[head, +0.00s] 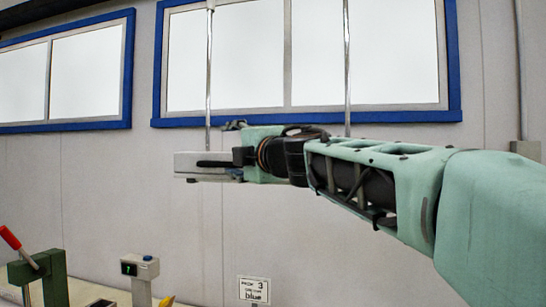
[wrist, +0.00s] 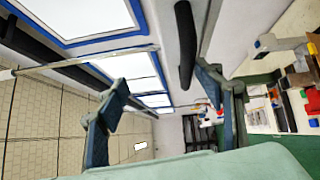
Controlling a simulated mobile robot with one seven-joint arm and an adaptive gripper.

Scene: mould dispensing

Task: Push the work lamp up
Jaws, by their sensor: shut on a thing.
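The work lamp (head: 190,160) is a pale grey bar in the middle of the head view, hanging level from two thin rods in front of the windows. A dark handle (head: 215,164) shows along its near side; a black bar, apparently this handle, also shows in the wrist view (wrist: 185,45). My gripper (head: 238,160) is at the lamp from the right and is shut on it. In the wrist view its two dark fingers (wrist: 165,97) stand apart. My arm hides the lamp's right part, and the exact contact is hard to see.
Blue-framed windows (head: 300,122) are behind. The wrist view shows a cluttered worktable (wrist: 258,118) at right.

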